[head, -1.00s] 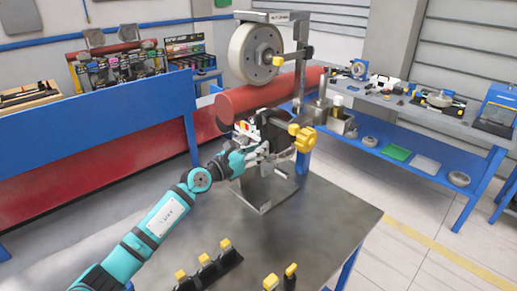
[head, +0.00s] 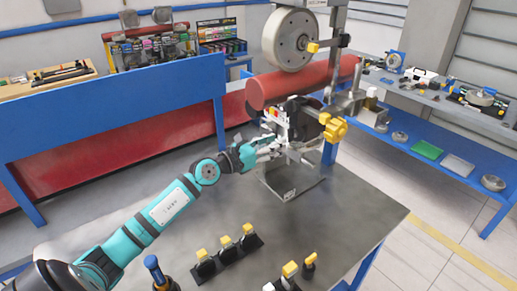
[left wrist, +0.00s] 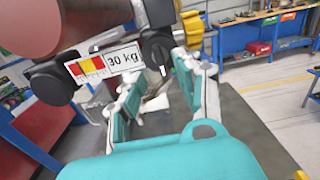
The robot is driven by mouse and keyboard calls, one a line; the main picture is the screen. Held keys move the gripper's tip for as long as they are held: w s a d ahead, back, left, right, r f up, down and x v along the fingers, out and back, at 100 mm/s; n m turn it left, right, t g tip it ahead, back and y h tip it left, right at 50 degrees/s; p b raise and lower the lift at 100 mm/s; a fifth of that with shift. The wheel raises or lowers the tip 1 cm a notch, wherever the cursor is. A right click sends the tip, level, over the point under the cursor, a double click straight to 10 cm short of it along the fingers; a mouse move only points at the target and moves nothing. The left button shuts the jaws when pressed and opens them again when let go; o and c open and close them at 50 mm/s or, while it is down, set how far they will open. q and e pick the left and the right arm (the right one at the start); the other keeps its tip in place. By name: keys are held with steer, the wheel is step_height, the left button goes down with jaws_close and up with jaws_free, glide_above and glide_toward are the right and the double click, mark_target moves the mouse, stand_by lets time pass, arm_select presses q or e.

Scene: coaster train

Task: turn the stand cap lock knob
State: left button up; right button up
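The stand (head: 283,183) stands on the grey table and carries a red roll. In the left wrist view, a black knob (left wrist: 156,47) with a white pointer mark sits beside the 30 kg label; I cannot tell for sure that it is the cap lock knob. A yellow lobed knob (head: 333,129) is on the stand's right side and partly shows in the left wrist view (left wrist: 192,25). My left gripper (head: 283,147) is at the stand's near side. Its fingers are apart, just below the black knob, with no visible hold on it. My right gripper is not in view.
The red roll (head: 300,85) and white wheel (head: 290,38) are above my left gripper. Yellow-topped black pieces (head: 226,257) stand at the table's front. A blue-panelled bench (head: 110,118) is behind at left, and a shelf bench (head: 450,140) at right.

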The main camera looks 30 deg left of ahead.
arm_select(q)
steer(key=v, duration=0.6)
steer(key=shift+s, duration=0.35)
steer(key=shift+a+r, duration=0.1)
steer(key=shift+a, duration=0.05)
